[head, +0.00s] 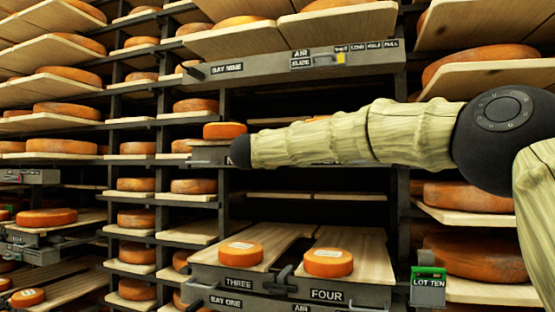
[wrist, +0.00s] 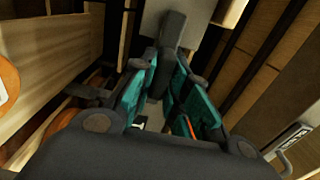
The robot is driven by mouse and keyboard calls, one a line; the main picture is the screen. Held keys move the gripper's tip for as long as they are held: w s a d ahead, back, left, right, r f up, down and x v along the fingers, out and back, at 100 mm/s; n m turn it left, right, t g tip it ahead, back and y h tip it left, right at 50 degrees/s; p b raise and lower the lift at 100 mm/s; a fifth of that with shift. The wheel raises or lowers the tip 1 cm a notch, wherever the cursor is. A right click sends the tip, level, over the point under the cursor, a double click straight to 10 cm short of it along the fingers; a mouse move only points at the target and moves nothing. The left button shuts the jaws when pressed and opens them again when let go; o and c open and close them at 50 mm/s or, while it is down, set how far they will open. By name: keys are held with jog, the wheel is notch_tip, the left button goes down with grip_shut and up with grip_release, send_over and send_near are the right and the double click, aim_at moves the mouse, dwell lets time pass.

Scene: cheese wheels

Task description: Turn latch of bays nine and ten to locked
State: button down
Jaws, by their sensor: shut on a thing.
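In the head view my arm reaches left across the middle shelf front (head: 208,153), whose lettering is mostly covered. My dark wrist end is against that front, and the fingers are hidden. In the wrist view my gripper (wrist: 165,85) has teal-padded fingers on both sides of a dark upright handle, which looks like the latch (wrist: 172,35). The gripper is shut on it. The latch is hidden in the head view, and I cannot tell whether it stands at locked.
A cheese wheel (head: 225,131) sits on the shelf above my wrist. A panel labelled BAY NINE (head: 290,65) hangs above. Below, a tray front marked THREE and FOUR (head: 255,286) carries two cheeses. A LOT TEN box (head: 428,288) is at the right. Racks of cheeses stand around.

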jog(key=shift+f, duration=0.1)
jog(key=c, duration=1.4)
grip_release()
jog(key=shift+d, duration=0.15)
jog(key=v, duration=1.2)
